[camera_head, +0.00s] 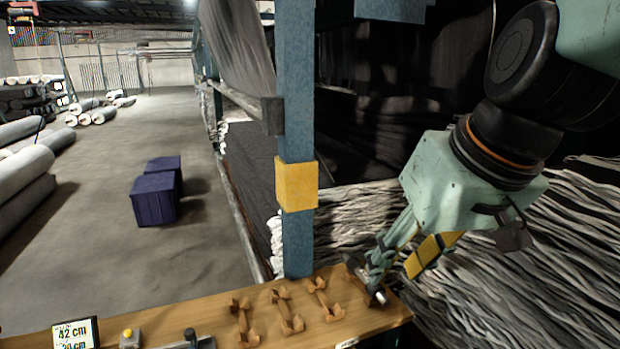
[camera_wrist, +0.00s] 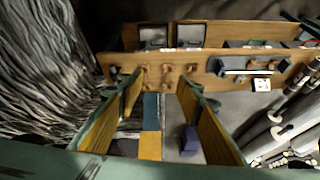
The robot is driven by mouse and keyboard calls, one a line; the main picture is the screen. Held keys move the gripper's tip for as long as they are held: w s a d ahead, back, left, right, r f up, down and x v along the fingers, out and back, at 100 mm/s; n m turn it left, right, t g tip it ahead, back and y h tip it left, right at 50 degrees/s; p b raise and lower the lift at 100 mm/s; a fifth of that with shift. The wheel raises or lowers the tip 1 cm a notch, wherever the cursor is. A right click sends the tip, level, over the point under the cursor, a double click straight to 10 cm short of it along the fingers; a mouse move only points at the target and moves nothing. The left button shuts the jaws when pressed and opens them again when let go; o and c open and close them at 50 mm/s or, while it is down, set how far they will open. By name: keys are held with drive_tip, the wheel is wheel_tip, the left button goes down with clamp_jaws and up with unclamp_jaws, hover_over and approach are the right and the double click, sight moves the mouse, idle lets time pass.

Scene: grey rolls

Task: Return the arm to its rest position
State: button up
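My gripper (camera_head: 380,278) is at the lower right of the head view, at the end of my green arm, over or beside the right end of the wooden bench (camera_head: 190,322). The head view shows it from the side, so its gap is hidden there. In the wrist view my gripper (camera_wrist: 160,92) has its two fingers, with yellow inner faces, spread apart. Nothing is held between them. Whether the fingertips touch the bench is not clear.
Brown cradles (camera_head: 285,311) stand on the bench near my gripper. A blue post (camera_head: 296,110) with a yellow block (camera_head: 297,185) rises behind them. Stacked grey strands (camera_head: 540,240) fill the right. Dark blue boxes (camera_head: 154,199) stand on the open floor, with grey rolls (camera_head: 25,172) at left.

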drive_tip(key=s+d+f+m+h, duration=0.1)
drive_tip(key=s+d, duration=0.2)
drive_tip(key=s, duration=0.6)
drive_tip(key=s+d+f+m+g+h+b, duration=0.1)
drive_tip(key=s+d, duration=0.3)
drive_tip(key=s, duration=0.4)
drive_tip(key=shift+s+d+f, duration=0.15)
drive_tip(key=shift+s+f, duration=0.2)
drive_tip(key=shift+s, duration=0.05)
